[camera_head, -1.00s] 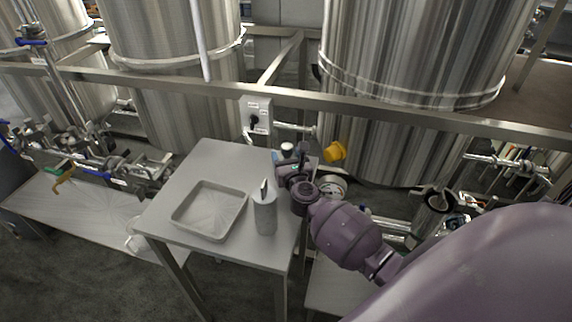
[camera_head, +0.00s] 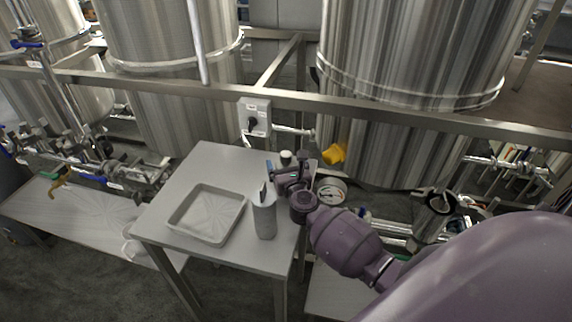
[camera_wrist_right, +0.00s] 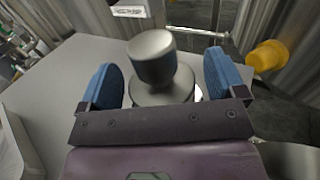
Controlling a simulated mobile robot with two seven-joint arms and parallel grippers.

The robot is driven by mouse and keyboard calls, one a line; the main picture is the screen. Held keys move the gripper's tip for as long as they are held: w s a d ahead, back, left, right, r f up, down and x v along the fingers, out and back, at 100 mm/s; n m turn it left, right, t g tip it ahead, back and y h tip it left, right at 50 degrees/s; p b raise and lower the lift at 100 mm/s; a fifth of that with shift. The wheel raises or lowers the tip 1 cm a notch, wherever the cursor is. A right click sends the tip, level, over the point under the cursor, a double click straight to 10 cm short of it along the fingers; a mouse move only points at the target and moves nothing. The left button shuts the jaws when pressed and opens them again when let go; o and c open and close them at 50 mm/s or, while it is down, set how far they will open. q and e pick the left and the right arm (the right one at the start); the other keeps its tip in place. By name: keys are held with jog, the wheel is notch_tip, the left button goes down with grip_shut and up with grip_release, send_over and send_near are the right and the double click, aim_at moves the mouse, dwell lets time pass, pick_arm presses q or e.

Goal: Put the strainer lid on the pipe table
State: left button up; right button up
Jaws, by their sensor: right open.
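The strainer lid, a grey metal cylinder on a wider round flange, shows in the right wrist view (camera_wrist_right: 153,58). In the head view only its pale top and dark side (camera_head: 286,157) show, at the back right of the pipe table (camera_head: 205,158). It appears to stand upright on the table top, though its underside is hidden. My right gripper (camera_wrist_right: 162,80) is open, with one blue finger on each side of the lid and visible gaps between. In the head view this gripper (camera_head: 285,172) is over the table's right edge. My left gripper is not in view.
A shallow metal tray (camera_head: 172,222) and a light grey canister (camera_head: 265,218) stand on the table, the canister close to my right wrist. A yellow part (camera_head: 334,153) and a round gauge (camera_head: 331,191) are just right of the table. A rail (camera_head: 400,107) and large tanks stand behind.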

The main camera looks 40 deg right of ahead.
jog(key=shift+r, duration=0.25)
jog(key=v, duration=1.2)
jog(key=shift+f+p, duration=0.1)
jog(key=shift+p, duration=0.25)
jog(key=shift+a, duration=0.1)
